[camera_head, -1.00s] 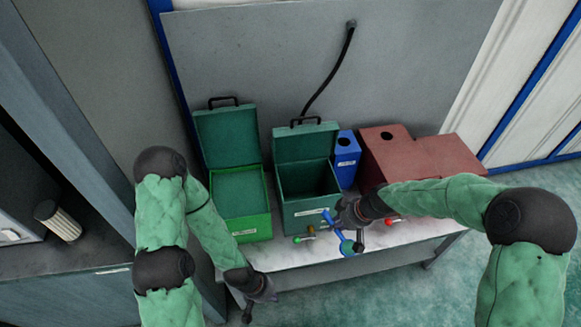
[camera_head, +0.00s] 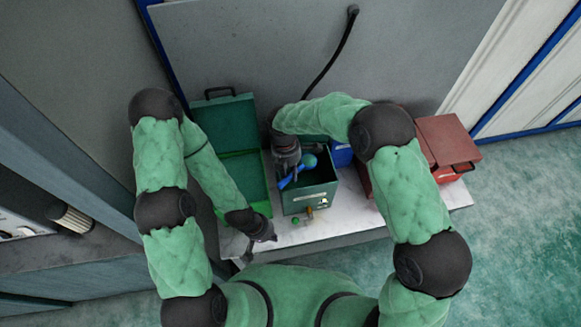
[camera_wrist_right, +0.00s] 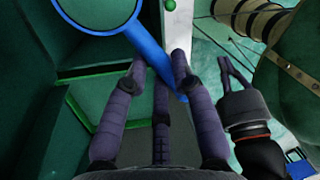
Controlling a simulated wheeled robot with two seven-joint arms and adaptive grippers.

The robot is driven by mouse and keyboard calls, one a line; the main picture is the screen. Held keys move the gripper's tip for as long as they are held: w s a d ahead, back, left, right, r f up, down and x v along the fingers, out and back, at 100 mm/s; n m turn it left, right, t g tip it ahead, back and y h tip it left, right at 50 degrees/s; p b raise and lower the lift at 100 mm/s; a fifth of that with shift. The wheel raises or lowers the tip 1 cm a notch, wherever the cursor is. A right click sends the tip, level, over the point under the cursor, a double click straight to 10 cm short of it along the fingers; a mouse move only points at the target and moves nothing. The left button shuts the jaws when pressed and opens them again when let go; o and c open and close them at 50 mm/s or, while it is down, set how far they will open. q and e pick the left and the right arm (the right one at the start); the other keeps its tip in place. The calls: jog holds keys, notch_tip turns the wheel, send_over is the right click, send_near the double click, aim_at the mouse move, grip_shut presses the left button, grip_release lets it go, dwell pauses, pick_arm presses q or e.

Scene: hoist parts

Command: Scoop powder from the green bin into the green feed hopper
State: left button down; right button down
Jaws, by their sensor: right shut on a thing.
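My right gripper (camera_head: 287,158) is shut on the blue handle of a scoop (camera_head: 291,176), over the back left part of the dark green box (camera_head: 310,199). In the right wrist view the scoop (camera_wrist_right: 156,55) has a blue rim around a green round face; I cannot tell whether powder lies in it. The lighter green box (camera_head: 262,208), on the left, has its lid (camera_head: 225,122) up; a flat green surface showed inside earlier. My left gripper (camera_head: 262,244) is empty at the table's front edge, with its fingers apart. It also shows in the right wrist view (camera_wrist_right: 234,72).
A small blue box (camera_head: 341,155) and a red-brown box (camera_head: 445,142) stand to the right, partly behind my right arm. Small coloured knobs (camera_head: 309,213) sit before the dark green box. A black hose (camera_head: 335,60) hangs from the grey back panel. The white table (camera_head: 350,218) is clear at front right.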

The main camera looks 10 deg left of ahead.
jog(key=shift+s+d+f+t+y+b, duration=0.15)
jog(key=shift+t+y+b, duration=0.4)
jog(key=shift+b, duration=0.6)
jog(key=shift+s+d+f+t+y+b, duration=0.15)
jog(key=shift+t+y+b, duration=0.4)
jog(key=shift+b, duration=0.55)
jog(key=t+y+b, duration=0.1)
jog(key=b, duration=0.2)
jog(key=t+y+b, duration=0.1)
jog(key=b, duration=0.2)
jog(key=shift+d+f+y+b, duration=0.15)
jog(key=shift+f+y+b, duration=0.05)
jog(key=shift+y+b, duration=0.2)
jog(key=shift+s+f+t+y+b, duration=0.1)
jog(key=shift+f+t+y+b, duration=0.1)
jog(key=shift+t+y+b, duration=0.3)
jog(key=shift+s+d+t+y, duration=0.1)
jog(key=shift+d+t+y, duration=0.05)
jog(key=shift+t+y, duration=0.15)
jog(key=t+y+p, duration=0.1)
jog(key=p, duration=0.2)
jog(key=shift+f, duration=0.1)
jog(key=shift+s+d+f+t+y+b, duration=0.1)
jog(key=shift+f+t+y+b, duration=0.4)
jog(key=shift+b, duration=0.35)
jog(key=shift+s+d+f+t+y+b, duration=0.1)
jog(key=shift+t+y+b, duration=0.7)
jog(key=shift+b, duration=1.7)
